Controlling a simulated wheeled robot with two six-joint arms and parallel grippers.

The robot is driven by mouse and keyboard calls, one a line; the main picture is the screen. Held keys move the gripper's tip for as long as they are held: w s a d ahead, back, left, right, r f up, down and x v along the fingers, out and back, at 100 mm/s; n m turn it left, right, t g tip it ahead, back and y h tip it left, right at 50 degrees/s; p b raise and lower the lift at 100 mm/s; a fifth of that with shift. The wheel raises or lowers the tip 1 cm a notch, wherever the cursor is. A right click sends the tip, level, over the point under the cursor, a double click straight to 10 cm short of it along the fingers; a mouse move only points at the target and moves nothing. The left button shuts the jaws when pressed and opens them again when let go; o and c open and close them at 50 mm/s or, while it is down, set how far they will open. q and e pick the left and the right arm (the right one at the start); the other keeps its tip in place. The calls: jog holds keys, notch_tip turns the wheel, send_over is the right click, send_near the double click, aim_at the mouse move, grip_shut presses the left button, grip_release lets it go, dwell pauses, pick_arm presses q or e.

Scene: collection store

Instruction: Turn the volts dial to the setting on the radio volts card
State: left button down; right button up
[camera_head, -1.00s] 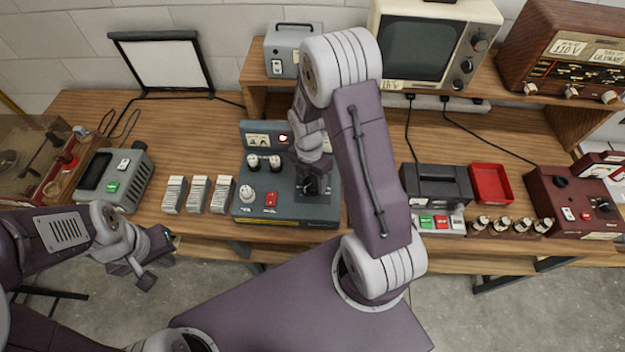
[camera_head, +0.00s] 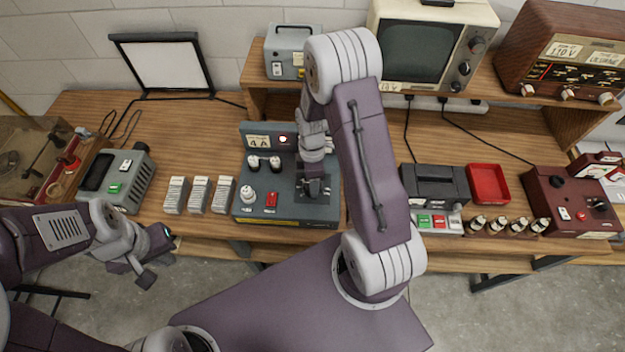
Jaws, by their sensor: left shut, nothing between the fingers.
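A grey-blue bench supply unit (camera_head: 285,211) stands mid-bench with a lit red lamp, a white knob (camera_head: 248,195), two dark-and-white knobs and a red switch. My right gripper (camera_head: 315,187) points down over its right side; its jaws are too hidden to read, and any dial beneath them is covered. The brown radio (camera_head: 525,70) sits on the upper shelf at right. A card on it (camera_head: 563,50) appears to read 110 V; a second card beside it is hard to read. My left gripper (camera_head: 157,262) is shut and empty, in front of the bench's left edge.
Several small grey blocks (camera_head: 199,194) stand left of the unit, beside a grey-green device (camera_head: 117,178). Right of my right arm are a black box (camera_head: 435,182), a red tray (camera_head: 488,183) and a dark red device (camera_head: 570,205). A monitor (camera_head: 420,48) stands on the shelf.

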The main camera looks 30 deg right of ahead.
jog(key=m, duration=0.6)
jog(key=shift+d+m, duration=0.1)
jog(key=shift+m, duration=0.2)
jog(key=m, duration=0.6)
jog(key=shift+s+t+y, duration=0.1)
jog(key=shift+t+y, duration=0.2)
jog(key=shift+t, duration=0.1)
jog(key=o, duration=1.4)
jog(key=r, duration=0.9)
jog(key=shift+d, duration=0.3)
